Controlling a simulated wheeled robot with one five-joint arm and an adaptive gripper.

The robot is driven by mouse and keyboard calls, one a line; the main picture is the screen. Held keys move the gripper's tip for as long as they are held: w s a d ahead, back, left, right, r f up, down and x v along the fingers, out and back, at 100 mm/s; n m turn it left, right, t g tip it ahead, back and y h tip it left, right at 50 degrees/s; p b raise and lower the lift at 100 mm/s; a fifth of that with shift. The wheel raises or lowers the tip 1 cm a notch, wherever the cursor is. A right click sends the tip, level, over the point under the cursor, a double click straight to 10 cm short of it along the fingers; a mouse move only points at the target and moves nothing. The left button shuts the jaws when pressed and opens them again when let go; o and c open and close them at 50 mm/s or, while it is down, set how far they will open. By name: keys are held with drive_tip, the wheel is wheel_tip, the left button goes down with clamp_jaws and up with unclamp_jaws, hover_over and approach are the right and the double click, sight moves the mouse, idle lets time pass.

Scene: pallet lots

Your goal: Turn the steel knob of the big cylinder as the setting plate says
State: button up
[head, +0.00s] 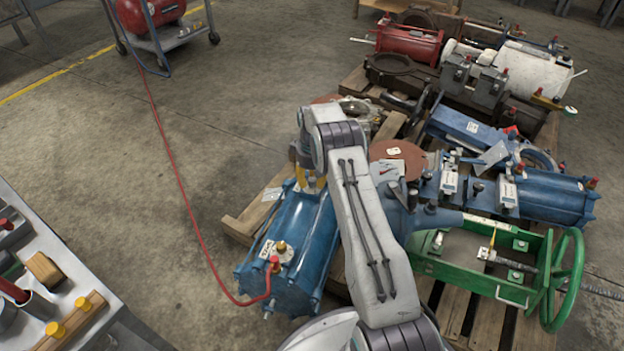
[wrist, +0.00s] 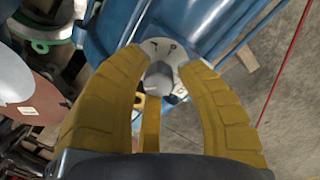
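The big blue cylinder (head: 300,235) lies on the pallet, with a red hose on its near end. My gripper (head: 311,183) points down at its far end. In the wrist view, the steel knob (wrist: 158,79) stands on a pale round disc (wrist: 160,47) with small dark marks. The yellow fingers of my gripper (wrist: 163,62) are spread on both sides of the knob, with narrow gaps beside it. A third finger shows below it. A pale plate (head: 267,250) is on the cylinder's near end; its marking is too small to read. The knob is hidden in the head view.
A red hose (head: 172,150) runs across the floor to a red compressor (head: 150,12). A green frame with a handwheel (head: 567,280) and other blue cylinders (head: 555,195) crowd the pallet at right. A workbench (head: 70,270) stands at lower left.

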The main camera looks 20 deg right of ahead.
sight(312, 179)
drive_tip(key=o, duration=0.4)
drive_tip(key=shift+r, duration=0.15)
wheel_tip(312, 179, up, 12)
drive_tip(key=shift+f, duration=0.1)
idle(0.5)
